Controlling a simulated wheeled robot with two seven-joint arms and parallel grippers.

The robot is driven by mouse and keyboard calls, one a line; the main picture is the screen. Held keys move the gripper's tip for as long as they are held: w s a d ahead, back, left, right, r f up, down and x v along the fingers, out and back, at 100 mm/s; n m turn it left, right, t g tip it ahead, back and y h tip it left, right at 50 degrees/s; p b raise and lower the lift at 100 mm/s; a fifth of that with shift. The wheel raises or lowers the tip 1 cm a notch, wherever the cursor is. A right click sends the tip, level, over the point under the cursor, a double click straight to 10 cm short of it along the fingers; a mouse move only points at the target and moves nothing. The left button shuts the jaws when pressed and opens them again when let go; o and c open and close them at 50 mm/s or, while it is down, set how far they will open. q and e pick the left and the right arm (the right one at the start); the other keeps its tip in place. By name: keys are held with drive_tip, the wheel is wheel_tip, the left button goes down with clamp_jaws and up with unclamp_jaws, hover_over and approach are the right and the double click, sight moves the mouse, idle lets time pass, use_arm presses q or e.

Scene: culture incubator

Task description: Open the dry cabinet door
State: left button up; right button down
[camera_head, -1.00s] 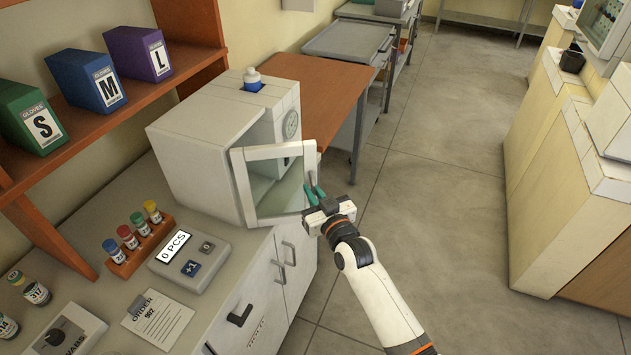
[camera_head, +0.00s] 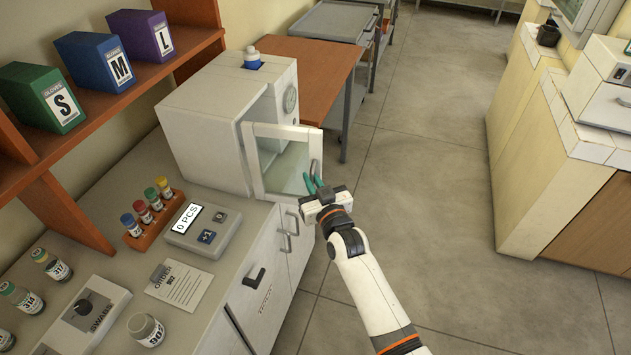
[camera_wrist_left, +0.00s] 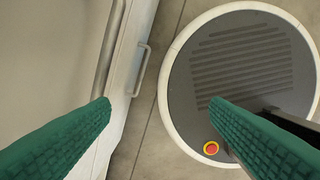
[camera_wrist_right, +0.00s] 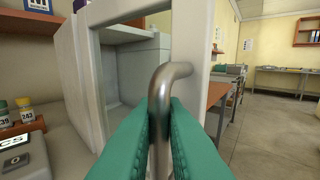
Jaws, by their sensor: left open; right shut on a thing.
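The dry cabinet (camera_head: 205,125) is a white box on the counter. Its glass-paned door (camera_head: 282,160) with a white frame stands partly open, swung out from the body. My right gripper (camera_head: 315,188) is at the door's free edge. In the right wrist view its green fingers (camera_wrist_right: 160,135) are shut on the metal door handle (camera_wrist_right: 170,75), with the open interior (camera_wrist_right: 130,75) behind. My left gripper (camera_wrist_left: 160,110) shows only in the left wrist view. It is open and empty, with my round base and cabinet fronts below it.
The counter holds a vial rack (camera_head: 155,219), a counting device (camera_head: 203,230), an order sheet (camera_head: 180,284) and loose bottles. Glove boxes (camera_head: 95,60) stand on the shelf at left. The floor (camera_head: 430,180) right of the door is clear.

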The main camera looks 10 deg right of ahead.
drive_tip(key=shift+a+r, duration=0.1)
drive_tip(key=c, duration=1.8)
unclamp_jaws()
drive_tip(key=shift+o, duration=1.3)
drive_tip(key=shift+w+a, duration=0.1)
drive_tip(key=shift+s, duration=0.25)
drive_tip(key=b+v, duration=0.2)
drive_tip(key=v, duration=0.9)
drive_tip(key=shift+s, duration=0.25)
